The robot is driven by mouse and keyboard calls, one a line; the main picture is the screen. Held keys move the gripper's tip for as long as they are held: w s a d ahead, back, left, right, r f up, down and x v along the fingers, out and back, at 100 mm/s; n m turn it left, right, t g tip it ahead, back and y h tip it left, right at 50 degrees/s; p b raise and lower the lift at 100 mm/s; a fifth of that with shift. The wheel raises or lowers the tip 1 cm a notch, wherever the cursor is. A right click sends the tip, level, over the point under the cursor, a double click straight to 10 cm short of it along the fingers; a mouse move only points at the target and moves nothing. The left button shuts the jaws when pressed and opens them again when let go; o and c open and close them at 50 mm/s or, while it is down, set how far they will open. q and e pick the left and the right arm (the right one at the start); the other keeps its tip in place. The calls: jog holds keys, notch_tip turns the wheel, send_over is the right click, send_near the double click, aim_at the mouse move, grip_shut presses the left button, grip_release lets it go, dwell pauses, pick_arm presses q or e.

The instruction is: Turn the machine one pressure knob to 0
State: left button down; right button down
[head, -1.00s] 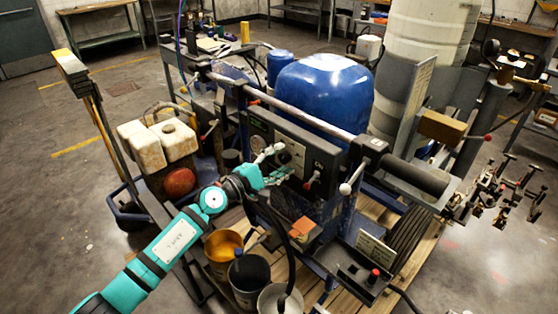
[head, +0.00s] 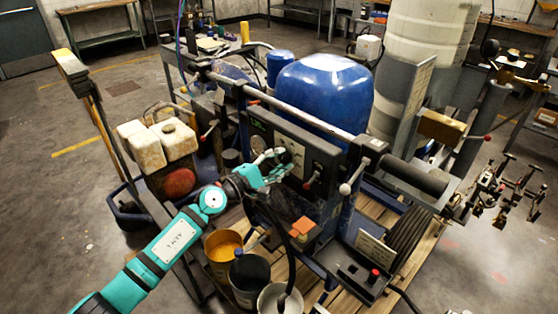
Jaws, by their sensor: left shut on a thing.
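The line striper machine (head: 325,158) stands in the middle of the head view, with a dark control panel facing me. A dark round knob (head: 284,156) sits on the panel. My left gripper (head: 278,163) is at the panel with its fingers around the knob, shut on it. The fingers hide part of the knob, and its pointer and markings are too small to read. My right gripper is not in view.
A blue tank (head: 322,90) stands behind the panel. Red-tipped levers and a white-ball lever (head: 345,188) stick out right of my gripper. A black hose hangs close by. Floor at left is open.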

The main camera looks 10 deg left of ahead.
pick_arm(q)
jog(key=n+p, duration=0.1)
jog(key=n, duration=0.7)
jog(key=shift+p, duration=0.35)
jog(key=n+p, duration=0.1)
jog(key=n, duration=0.3)
jog(key=n+p, duration=0.1)
jog(key=n, duration=0.3)
jog(key=n+p, duration=0.1)
jog(key=n, duration=0.2)
jog(key=shift+d+n, duration=0.1)
jog(key=shift+n, duration=0.3)
jog(key=n+p, duration=0.1)
jog(key=n, duration=0.2)
jog(key=shift+n, duration=0.3)
jog(key=n+p, duration=0.1)
jog(key=n, duration=0.3)
jog(key=shift+p, duration=0.35)
jog(key=shift+f+n+p, duration=0.1)
jog(key=shift+n+p, duration=0.3)
jog(key=shift+n, duration=1.3)
